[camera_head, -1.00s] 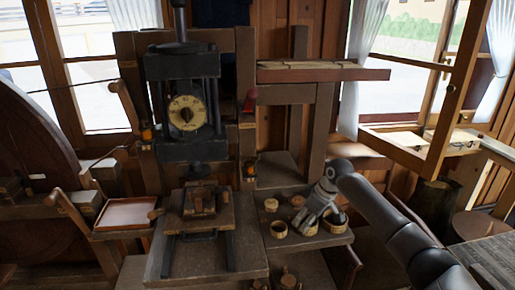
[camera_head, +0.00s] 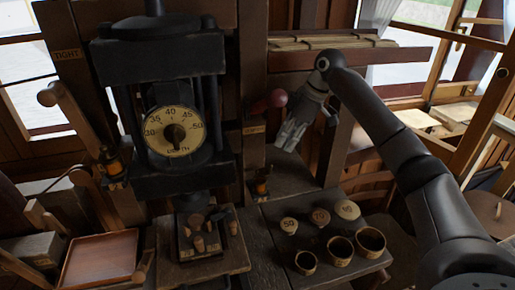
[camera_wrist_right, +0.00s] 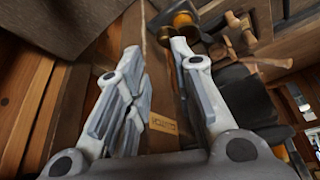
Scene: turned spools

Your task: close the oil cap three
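No part is legibly marked as oil cap three. Small amber oil cups with dark parts sit on the press frame. One (camera_head: 262,187) is low on the right post, another (camera_head: 113,165) on the left post. Whether their caps are open or shut is too small to tell. My right gripper (camera_head: 285,147) is raised beside the right post, right of the red knob and above the right amber cup. In the wrist view its fingers (camera_wrist_right: 155,52) are apart and empty; an amber cup (camera_wrist_right: 184,20) is just beyond the right fingertip. My left gripper is out of view.
The press has a round dial (camera_head: 174,131) and a red-knobbed lever (camera_head: 275,99). A low bench at the right holds round lids (camera_head: 320,217) and open cups (camera_head: 340,250). A shallow tray (camera_head: 100,262) is at lower left. A shelf (camera_head: 350,59) juts out behind my right arm.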

